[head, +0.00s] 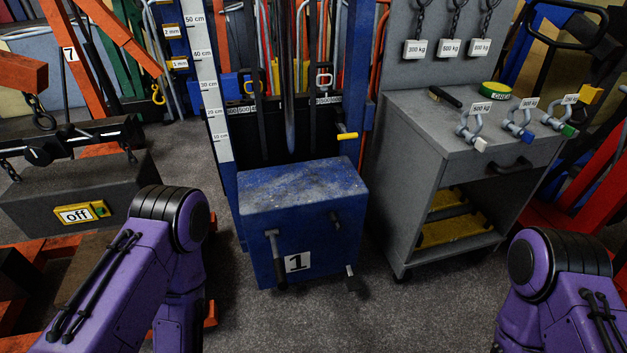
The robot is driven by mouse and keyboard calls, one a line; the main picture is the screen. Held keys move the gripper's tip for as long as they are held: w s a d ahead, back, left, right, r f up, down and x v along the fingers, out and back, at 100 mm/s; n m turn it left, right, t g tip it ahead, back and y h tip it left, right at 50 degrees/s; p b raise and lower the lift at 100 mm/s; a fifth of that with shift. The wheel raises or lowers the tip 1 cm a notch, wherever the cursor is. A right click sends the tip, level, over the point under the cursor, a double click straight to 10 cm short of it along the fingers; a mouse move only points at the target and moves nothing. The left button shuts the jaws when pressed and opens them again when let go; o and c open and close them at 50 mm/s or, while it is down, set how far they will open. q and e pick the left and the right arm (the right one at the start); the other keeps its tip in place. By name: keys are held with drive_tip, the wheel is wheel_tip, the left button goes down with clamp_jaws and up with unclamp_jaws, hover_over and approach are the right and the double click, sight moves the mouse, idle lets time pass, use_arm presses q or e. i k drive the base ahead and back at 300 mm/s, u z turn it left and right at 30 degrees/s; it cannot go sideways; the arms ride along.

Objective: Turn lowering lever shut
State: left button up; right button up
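A blue box-shaped jack body (300,190) with a "1" label stands upright in the middle of the head view, with a tall frame and a cm scale (208,85) behind it. On its front face are a black handle (276,258) hanging down at the left, a small dark lever (335,219) at the upper right and a black pedal (354,281) at the lower right. I cannot tell which one is the lowering lever, or how far it is turned. My purple arms show at both lower sides, but both grippers are out of view.
A grey trolley (425,150) with shackles (472,130) on top stands close on the right. A dark box with an "off" label (82,213) and orange frame parts (110,35) are on the left. Grey floor (390,320) is clear in front of the jack.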

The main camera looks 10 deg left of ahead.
sight(333, 217)
drive_tip(key=z, duration=0.3)
drive_tip(key=k, duration=0.35)
drive_tip(key=z, duration=1.45)
drive_tip(key=i, duration=0.85)
drive_tip(key=u, duration=1)
drive_tip(key=i, duration=0.4)
drive_tip(key=u, duration=0.5)
